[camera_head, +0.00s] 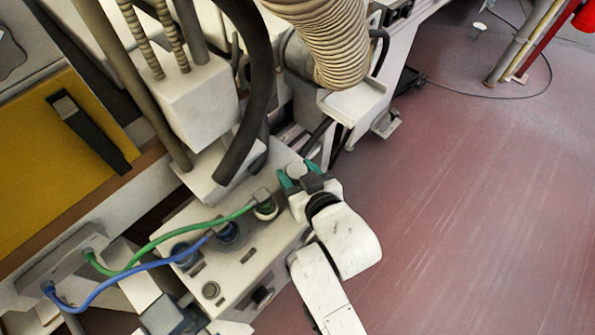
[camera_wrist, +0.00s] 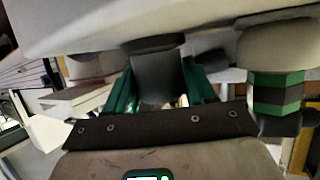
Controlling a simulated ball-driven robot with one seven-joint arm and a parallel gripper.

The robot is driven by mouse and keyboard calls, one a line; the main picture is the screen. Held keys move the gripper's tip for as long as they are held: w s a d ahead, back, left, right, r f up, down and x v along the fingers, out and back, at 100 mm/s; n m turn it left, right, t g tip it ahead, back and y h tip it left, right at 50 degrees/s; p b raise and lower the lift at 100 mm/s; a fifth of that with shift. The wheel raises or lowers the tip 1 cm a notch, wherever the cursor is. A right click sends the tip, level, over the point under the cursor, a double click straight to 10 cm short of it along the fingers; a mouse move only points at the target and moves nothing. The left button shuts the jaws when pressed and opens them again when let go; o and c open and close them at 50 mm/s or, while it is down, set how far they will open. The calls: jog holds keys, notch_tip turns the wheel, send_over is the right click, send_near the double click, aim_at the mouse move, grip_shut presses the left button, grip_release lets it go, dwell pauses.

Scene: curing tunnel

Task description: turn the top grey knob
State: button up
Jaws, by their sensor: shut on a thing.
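The top grey knob (camera_head: 296,171) is at the upper right of the pale control box (camera_head: 245,262) in the head view. My gripper (camera_head: 301,174) reaches it from the lower right, its green fingers on either side of the knob. In the wrist view the knob (camera_wrist: 158,76) is a dark grey block between the green fingers of my gripper (camera_wrist: 158,88), which are shut on it. My gripper and wrist partly cover the knob in the head view, so its turned angle cannot be told.
A green cable (camera_head: 190,229) and a blue cable (camera_head: 140,275) run to sockets left of the knob. A ribbed hose (camera_head: 325,42) hangs above. A yellow panel (camera_head: 60,160) is at left. The reddish floor (camera_head: 470,210) at right is mostly clear.

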jog(key=shift+f+m+t+h+b, duration=0.25)
jog(key=shift+m+t+h+b, duration=0.2)
jog(key=shift+m+h, duration=0.3)
jog(key=shift+r+m+h+b, duration=0.15)
jog(key=shift+m+h+b, duration=0.3)
jog(key=shift+b, duration=0.05)
jog(key=shift+r, duration=0.1)
jog(key=o, duration=0.9)
jog(key=shift+o, duration=0.2)
jog(key=v, duration=1)
jog(key=shift+s, duration=0.4)
